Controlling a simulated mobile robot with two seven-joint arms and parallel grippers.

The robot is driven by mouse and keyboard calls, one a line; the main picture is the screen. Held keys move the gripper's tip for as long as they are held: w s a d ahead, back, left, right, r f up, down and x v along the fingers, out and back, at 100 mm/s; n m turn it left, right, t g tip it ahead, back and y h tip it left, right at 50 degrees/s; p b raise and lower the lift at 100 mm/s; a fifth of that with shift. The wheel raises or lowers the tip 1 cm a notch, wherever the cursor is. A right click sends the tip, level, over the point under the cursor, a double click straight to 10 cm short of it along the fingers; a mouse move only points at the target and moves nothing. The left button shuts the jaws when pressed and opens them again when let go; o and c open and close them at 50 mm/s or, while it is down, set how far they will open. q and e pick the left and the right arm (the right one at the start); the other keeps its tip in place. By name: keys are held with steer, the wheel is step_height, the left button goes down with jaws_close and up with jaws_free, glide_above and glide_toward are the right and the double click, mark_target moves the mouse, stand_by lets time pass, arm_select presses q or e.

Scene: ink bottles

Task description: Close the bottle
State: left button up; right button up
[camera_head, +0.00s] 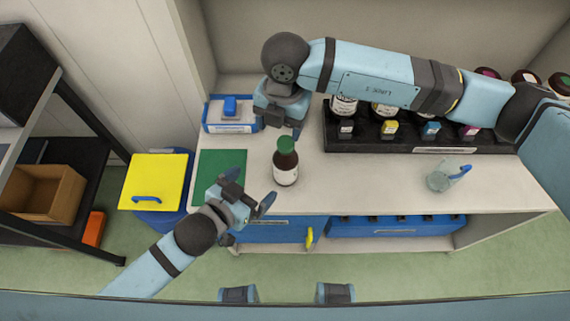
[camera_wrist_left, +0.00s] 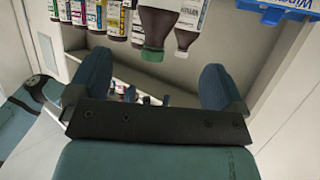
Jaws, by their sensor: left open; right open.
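A brown bottle (camera_head: 285,173) with a white label stands upright on the white tabletop (camera_head: 350,185). A green cap (camera_head: 286,145) sits on its mouth; I cannot tell how tight it is. My left gripper (camera_head: 256,192) is open and empty, low and to the left of the bottle, apart from it. In the left wrist view its two fingers (camera_wrist_left: 157,85) are spread, with the green-capped bottle (camera_wrist_left: 156,27) beyond them, appearing upside down. My right gripper (camera_head: 281,118) is open just above and behind the cap; I cannot tell whether it touches.
A black rack (camera_head: 375,148) with several ink bottles stands behind, partly hidden by my right arm. A blue box (camera_head: 231,127) is at the back left, and a green mat (camera_head: 222,163) lies left of the bottle. A clear cup (camera_head: 440,179) stands at right. Tabletop between is clear.

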mark_target(279, 163)
steer(key=shift+w+d+r+t+h, duration=0.15)
steer(key=shift+w+d+t+h, duration=0.2)
steer(key=shift+w+d, duration=0.25)
arm_select(q)
steer(key=shift+d+r, duration=0.1)
steer(key=x, duration=1.3)
steer(key=shift+w+d, duration=0.25)
steer(key=shift+w, duration=0.05)
steer(key=shift+c, duration=0.3)
